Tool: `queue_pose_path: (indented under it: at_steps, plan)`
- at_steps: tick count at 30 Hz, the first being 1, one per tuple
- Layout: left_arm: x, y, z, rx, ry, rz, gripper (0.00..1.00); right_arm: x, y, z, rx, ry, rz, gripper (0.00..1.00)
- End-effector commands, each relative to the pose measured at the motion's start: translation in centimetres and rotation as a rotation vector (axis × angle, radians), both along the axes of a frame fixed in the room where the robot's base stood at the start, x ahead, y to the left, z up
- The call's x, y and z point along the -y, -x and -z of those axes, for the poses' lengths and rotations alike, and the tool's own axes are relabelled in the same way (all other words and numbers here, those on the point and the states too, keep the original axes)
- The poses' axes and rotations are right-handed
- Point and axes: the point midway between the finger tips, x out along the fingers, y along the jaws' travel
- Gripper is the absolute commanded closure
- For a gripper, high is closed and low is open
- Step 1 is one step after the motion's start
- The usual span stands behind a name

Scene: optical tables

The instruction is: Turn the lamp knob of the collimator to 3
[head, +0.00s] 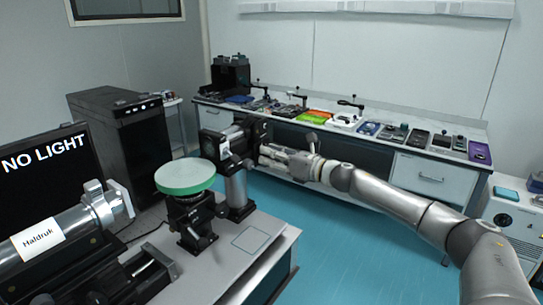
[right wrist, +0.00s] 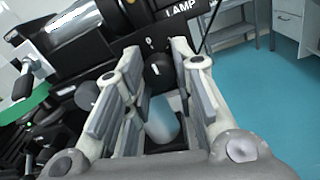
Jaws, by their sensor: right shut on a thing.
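The collimator is a black device on a dark post (head: 236,187), at the far end of the near table in the head view. In the right wrist view its dark body (right wrist: 100,38) carries a white label and the word LAMP. The black lamp knob (right wrist: 158,74) sits below a small white mark, with a pale pointer mark on its face. My right gripper (head: 265,153) reaches the collimator from the right. It is shut on the lamp knob, which shows between its fingertips (right wrist: 156,60). The knob's setting cannot be read surely. My left gripper is not in view.
A screen (head: 45,175) reads NO LIGHT. A silver cylinder labelled Haldruk (head: 65,232) stands at the left. A round green-rimmed plate (head: 185,177) on a black mount stands close left of the collimator. A back bench (head: 420,165) holds several items. The blue floor on the right is open.

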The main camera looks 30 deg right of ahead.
Motion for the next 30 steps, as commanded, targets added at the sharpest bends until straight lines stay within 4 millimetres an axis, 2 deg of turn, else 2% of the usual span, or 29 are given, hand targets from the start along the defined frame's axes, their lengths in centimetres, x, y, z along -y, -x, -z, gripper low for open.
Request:
queue_pose_path:
  at_steps: [7, 13, 30]
  plan:
    - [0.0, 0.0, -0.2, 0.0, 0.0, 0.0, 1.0, 0.1, 0.0, 0.0, -0.013, -0.029, 0.001, 0.99]
    - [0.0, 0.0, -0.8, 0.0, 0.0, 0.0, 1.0, 0.0, 0.0, -0.1, -0.052, -0.121, 0.001, 0.99]
    - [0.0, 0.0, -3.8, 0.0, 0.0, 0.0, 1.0, 0.1, 0.0, -0.1, -0.252, -0.602, 0.003, 0.99]
